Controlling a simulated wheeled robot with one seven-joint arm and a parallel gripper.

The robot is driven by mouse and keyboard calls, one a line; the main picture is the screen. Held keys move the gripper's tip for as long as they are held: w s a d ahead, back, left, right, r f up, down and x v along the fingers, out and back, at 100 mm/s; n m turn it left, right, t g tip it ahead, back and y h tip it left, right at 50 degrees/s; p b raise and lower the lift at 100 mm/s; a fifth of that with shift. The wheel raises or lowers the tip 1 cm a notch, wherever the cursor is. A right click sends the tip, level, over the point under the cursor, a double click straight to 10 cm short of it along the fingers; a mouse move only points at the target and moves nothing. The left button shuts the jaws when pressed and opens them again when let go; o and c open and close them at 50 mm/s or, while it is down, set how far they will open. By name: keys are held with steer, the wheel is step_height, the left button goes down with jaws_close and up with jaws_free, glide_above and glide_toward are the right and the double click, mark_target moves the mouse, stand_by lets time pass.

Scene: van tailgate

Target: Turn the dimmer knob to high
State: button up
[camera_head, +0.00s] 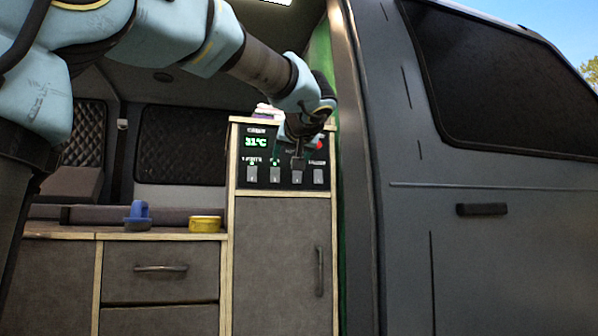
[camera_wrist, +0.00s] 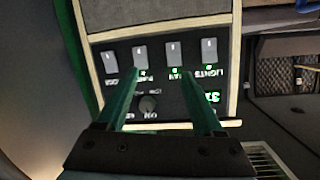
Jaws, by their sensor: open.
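The control panel (camera_head: 262,176) is a black board in the wooden cabinet front. I cannot tell how far the fingertips are from the panel. In the head view, my gripper (camera_head: 297,158) is in front of the panel's right half and hides the knob. The knob's exact setting is too small to read.
Several light rocker switches (camera_wrist: 173,53) sit beside the knob. A green temperature display (camera_head: 256,142) is at the panel's upper left. A red part (camera_head: 319,145) shows by my wrist. A blue-handled object (camera_head: 138,215) and yellow tin (camera_head: 205,224) stand on the lower counter. The van's pillar (camera_head: 355,190) is close on the right.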

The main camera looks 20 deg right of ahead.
steer(key=s+d+r+n+t+h+b, duration=0.1)
steer(key=s+d+r+t+h+b, duration=0.2)
steer(key=r, duration=0.4)
steer(key=w+d+y+p, duration=0.1)
steer(key=w+d+p, duration=0.1)
steer(key=w, duration=0.7)
steer(key=shift+n, duration=0.3)
jaws_close()
